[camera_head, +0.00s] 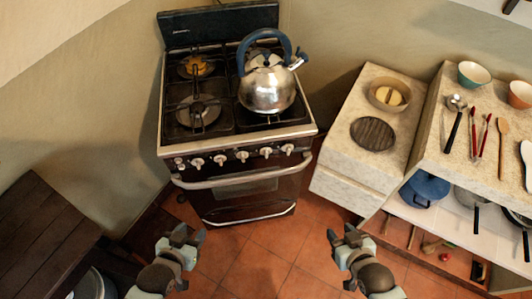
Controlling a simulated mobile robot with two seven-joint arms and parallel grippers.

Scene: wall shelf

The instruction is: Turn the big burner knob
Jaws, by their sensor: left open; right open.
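A black and steel stove (238,201) stands against the back wall. Its front panel has a row of several pale knobs, among them a left knob (197,163), a middle knob (241,156) and a right knob (287,149). I cannot tell which one is the big burner knob. An oven handle (242,178) runs below the knobs. My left gripper (188,236) is open and empty, low in front of the stove's left side. My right gripper (341,235) is open and empty, right of the stove. Neither touches a knob.
A steel kettle (267,90) with a blue handle stands on the stove's right side. A stone counter (368,98) is at the right, with a shelf of utensils and bowls. A dark wooden table (45,235) is at the left. The tiled floor (265,265) between my grippers is clear.

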